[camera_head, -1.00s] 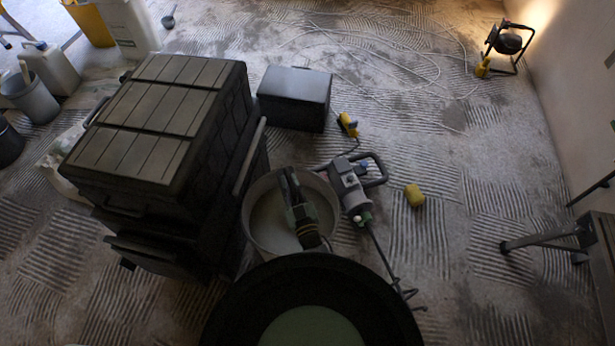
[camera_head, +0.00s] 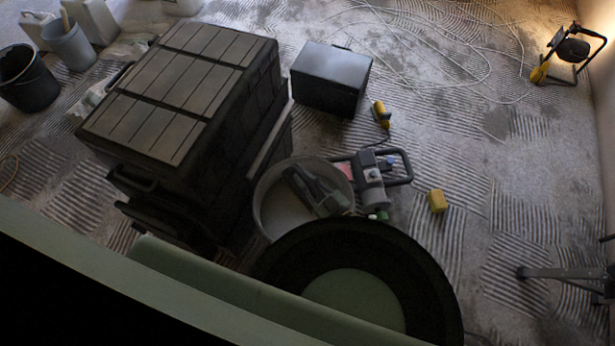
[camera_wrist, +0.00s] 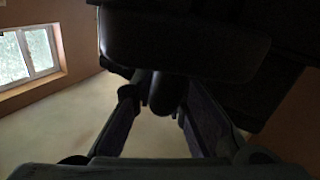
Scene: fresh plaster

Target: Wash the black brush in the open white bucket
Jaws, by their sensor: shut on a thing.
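A round, pale open bucket (camera_head: 272,218), white but dim in the shade, stands in the middle of the head view with a pale, flat inside. My gripper (camera_head: 297,182) shows over its opening; I cannot tell its height above the rim. In the wrist view my gripper (camera_wrist: 160,110) has its two fingers close around a dark, narrow piece. A wide black block, which looks like the black brush (camera_wrist: 185,45), lies just beyond them. The brush does not show clearly in the head view. My own arm hides the bucket's near side.
A tall dark toolbox (camera_head: 180,90) stands close left of the bucket. A grey mixing drill (camera_head: 370,190) lies close right, with a yellow block (camera_head: 437,201) beyond. A black case (camera_head: 331,80) stands behind. Other buckets (camera_head: 28,85) stand far left. Cable loops cross the floor behind.

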